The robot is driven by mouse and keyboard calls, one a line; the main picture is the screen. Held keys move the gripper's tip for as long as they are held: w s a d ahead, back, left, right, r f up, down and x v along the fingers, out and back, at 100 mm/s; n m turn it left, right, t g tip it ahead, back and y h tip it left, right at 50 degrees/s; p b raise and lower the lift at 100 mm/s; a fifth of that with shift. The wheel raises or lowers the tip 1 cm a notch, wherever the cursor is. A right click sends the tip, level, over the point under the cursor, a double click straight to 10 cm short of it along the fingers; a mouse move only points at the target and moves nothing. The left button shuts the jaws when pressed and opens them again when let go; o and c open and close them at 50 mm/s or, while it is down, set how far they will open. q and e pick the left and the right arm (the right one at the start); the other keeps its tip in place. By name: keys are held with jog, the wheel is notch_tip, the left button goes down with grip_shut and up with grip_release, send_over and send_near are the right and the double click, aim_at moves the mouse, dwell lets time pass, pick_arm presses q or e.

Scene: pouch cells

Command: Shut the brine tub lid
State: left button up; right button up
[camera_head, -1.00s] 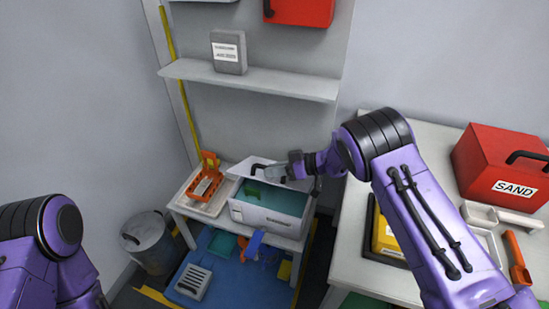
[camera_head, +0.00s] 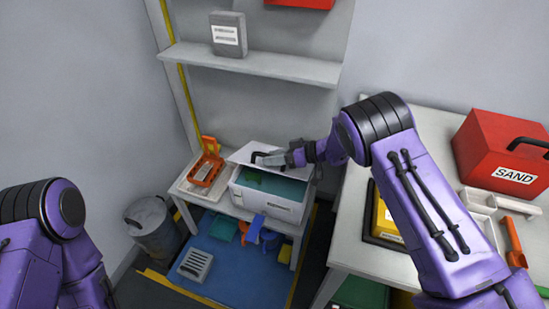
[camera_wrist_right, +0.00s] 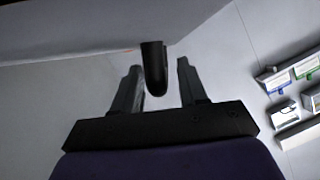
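The brine tub (camera_head: 266,205) is a white box with a label on its front and green-blue liquid showing inside. It stands on a small white table. Its white lid (camera_head: 243,153) is raised at the back, so the tub is open. The lid has a black handle (camera_head: 257,157). My right gripper (camera_head: 277,159) is at the handle. In the right wrist view, its fingers (camera_wrist_right: 160,82) are apart with the black handle (camera_wrist_right: 154,66) between them, nearer the left finger, and a gap shows on the right. My left gripper is out of view; only that arm's upper part shows.
An orange rack (camera_head: 206,165) stands on a tray left of the tub. A grey bin (camera_head: 153,230) stands on the floor at left. A larger table (camera_head: 345,240) at right holds a red SAND box (camera_head: 500,150). A wall shelf (camera_head: 250,63) is behind.

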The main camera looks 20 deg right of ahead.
notch_tip(320, 180, up, 3)
jog(key=shift+w+f, duration=0.1)
jog(key=s+a+r, duration=0.3)
jog(key=s+r, duration=0.7)
jog(key=s, duration=0.3)
jog(key=shift+s, duration=0.4)
jog(key=shift+a, duration=0.1)
